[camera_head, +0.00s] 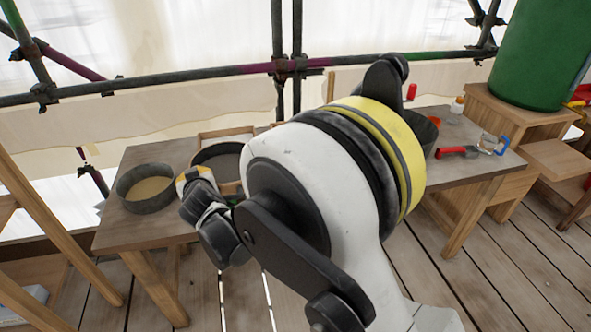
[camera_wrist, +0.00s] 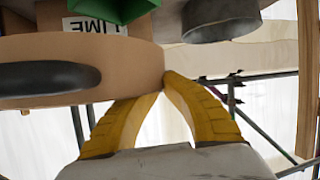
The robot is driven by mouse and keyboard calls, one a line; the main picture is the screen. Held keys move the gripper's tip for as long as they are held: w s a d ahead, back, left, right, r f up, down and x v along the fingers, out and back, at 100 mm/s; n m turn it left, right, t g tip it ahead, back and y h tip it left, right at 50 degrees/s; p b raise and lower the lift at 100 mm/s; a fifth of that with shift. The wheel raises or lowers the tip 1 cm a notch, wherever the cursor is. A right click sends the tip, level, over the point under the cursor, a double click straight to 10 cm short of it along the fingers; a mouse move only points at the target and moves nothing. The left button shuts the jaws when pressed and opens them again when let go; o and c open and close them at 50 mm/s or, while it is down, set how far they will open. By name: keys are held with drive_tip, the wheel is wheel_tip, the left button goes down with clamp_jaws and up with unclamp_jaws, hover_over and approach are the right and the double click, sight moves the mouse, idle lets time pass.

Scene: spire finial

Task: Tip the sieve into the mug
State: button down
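My gripper shows in the wrist view (camera_wrist: 163,85) as two yellow fingers drawn close together at the tips. The fingertips meet the right end of a tan, wood-coloured piece (camera_wrist: 120,60) with a dark oval on it; I cannot tell whether they clamp it or whether it is the sieve. A clear vessel with a blue handle (camera_head: 489,143), possibly the mug, stands at the right.
The left table (camera_head: 125,235) has bare wood in front. On the right table are a red-handled tool (camera_head: 455,151), a small orange-capped bottle (camera_head: 457,105) and a grey pot (camera_head: 428,133) partly behind my arm. A large green barrel (camera_head: 540,50) stands behind. Scaffold poles cross the back.

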drive_tip(key=shift+d+r, duration=0.4)
drive_tip(key=shift+r, duration=0.25)
drive_tip(key=shift+w+d+r+m+y+p, duration=0.15)
drive_tip(key=shift+d+r+m+p, duration=0.15)
drive_tip(key=shift+r+p, duration=0.25)
drive_tip(key=shift+w+d+r+m+y+p, duration=0.15)
drive_tip(key=shift+d+r+m+p, duration=0.15)
drive_tip(key=shift+r+p, duration=0.15)
drive_tip(key=shift+w+d+r+m+y, duration=0.15)
drive_tip(key=shift+d+r+m+y, duration=0.25)
drive_tip(key=shift+d, duration=0.45)
drive_tip(key=w+d+r+m+t+y+p, duration=0.1)
drive_tip(key=w+d+r+m+y+p, duration=0.1)
drive_tip(key=d+r+m+p, duration=0.3)
drive_tip(key=shift+w+d+r+y+p, duration=0.4)
drive_tip(key=shift+d+r+y+p, duration=0.25)
drive_tip(key=shift+d+r, duration=1.8)
drive_tip(key=shift+d+f+m, duration=0.1)
drive_tip(key=shift+d+m, duration=0.1)
drive_tip(key=shift+m, duration=0.1)
drive_tip(key=shift+w+d, duration=0.1)
drive_tip(key=shift+d, duration=0.3)
